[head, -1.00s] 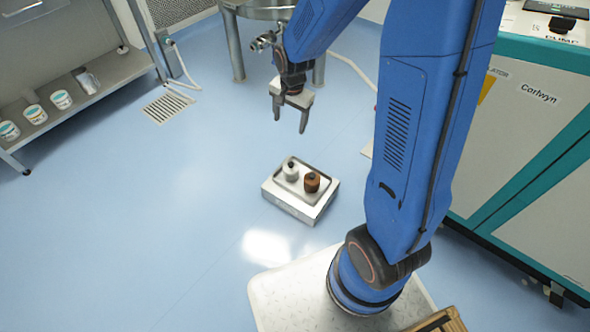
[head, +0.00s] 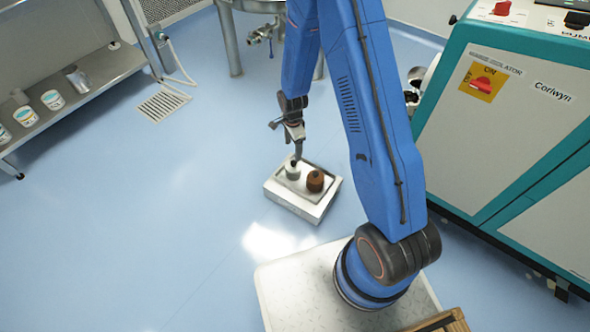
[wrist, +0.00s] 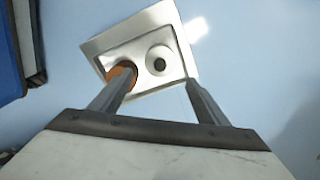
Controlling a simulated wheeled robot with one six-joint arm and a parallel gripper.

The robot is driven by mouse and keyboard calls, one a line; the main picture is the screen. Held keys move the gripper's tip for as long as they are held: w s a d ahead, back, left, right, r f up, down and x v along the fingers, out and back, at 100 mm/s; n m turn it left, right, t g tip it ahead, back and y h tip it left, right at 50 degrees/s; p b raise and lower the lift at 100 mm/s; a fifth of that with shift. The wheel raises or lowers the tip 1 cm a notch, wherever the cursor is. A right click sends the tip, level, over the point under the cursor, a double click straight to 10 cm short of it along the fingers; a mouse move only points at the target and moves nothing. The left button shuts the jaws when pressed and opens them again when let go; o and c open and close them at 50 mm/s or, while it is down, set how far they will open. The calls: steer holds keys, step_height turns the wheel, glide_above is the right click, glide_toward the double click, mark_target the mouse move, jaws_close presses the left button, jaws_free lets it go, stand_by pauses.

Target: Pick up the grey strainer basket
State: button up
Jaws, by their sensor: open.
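The grey strainer basket (head: 292,172) stands upright on a silver tray-topped box (head: 290,203) on the floor. It is pale and round, with a dark knob or hole at its top centre. In the wrist view the basket (wrist: 159,57) shows just beyond and between my finger lines. My gripper (head: 297,157) is open and empty, pointing down above the basket. In the wrist view my gripper (wrist: 162,78) has its left finger overlapping the brown piece. The head view does not show clearly how much height is left between fingertips and basket.
A similar brown piece (head: 315,181) stands close to the right of the basket on the same tray. A shelf (head: 85,92) with tubs is at the left, and a teal and cream machine (head: 520,130) at the right. Blue floor around the box is clear.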

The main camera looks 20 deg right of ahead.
mark_target(294, 170)
step_height(294, 170, down, 17)
steer(key=shift+d+f, duration=0.1)
steer(key=shift+f, duration=0.05)
stand_by(0.9)
steer(key=c, duration=0.9)
